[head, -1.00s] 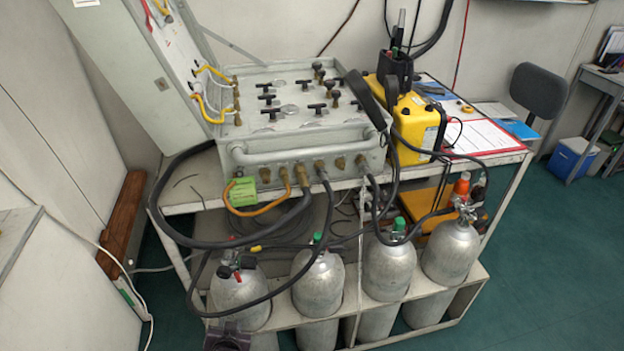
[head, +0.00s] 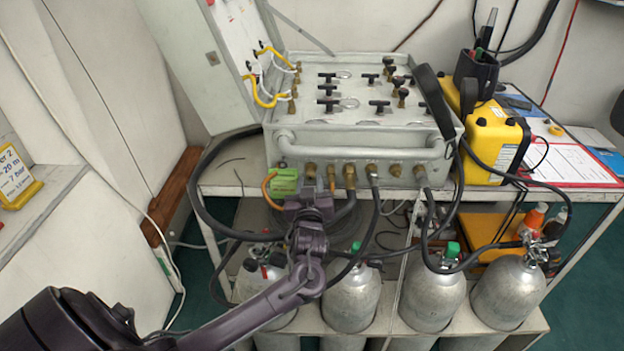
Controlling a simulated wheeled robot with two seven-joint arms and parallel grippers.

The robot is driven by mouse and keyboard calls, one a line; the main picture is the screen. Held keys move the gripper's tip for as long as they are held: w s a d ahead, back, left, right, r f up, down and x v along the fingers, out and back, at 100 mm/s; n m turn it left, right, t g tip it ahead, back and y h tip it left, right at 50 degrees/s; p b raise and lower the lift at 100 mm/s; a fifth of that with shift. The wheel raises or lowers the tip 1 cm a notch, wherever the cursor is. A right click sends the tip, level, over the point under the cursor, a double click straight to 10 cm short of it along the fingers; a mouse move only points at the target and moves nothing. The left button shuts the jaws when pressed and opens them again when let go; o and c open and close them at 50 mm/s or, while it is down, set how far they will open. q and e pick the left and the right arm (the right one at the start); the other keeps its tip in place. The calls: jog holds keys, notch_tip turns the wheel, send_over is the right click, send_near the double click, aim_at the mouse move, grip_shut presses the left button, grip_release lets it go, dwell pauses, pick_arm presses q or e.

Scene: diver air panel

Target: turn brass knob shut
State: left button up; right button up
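The grey air panel (head: 436,153) sits on a white cart. Its top has several black T-handles, some on brass stems (head: 403,98). A row of brass fittings (head: 350,176) runs along its front below a grey bar handle; I cannot tell which brass part is the knob. My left gripper (head: 309,196) is in front of the panel's lower front edge, below the green box (head: 284,182), pointing toward the panel. It covers part of the hoses; whether it touches anything is unclear. Its fingers are too small and dark to read. My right gripper is not in view.
Black hoses (head: 203,187) loop from the panel down to several grey gas cylinders (head: 432,298) on the lower shelf. A yellow case (head: 496,140) stands right of the panel. The open lid (head: 190,55) rises at left. A yellow sign (head: 18,180) is at far left.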

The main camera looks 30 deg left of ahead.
pick_arm(q)
jog(key=shift+w+a, duration=0.35)
jog(key=shift+w, duration=0.3)
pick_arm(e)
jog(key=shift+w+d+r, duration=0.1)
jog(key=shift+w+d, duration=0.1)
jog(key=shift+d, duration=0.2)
pick_arm(q)
grip_shut()
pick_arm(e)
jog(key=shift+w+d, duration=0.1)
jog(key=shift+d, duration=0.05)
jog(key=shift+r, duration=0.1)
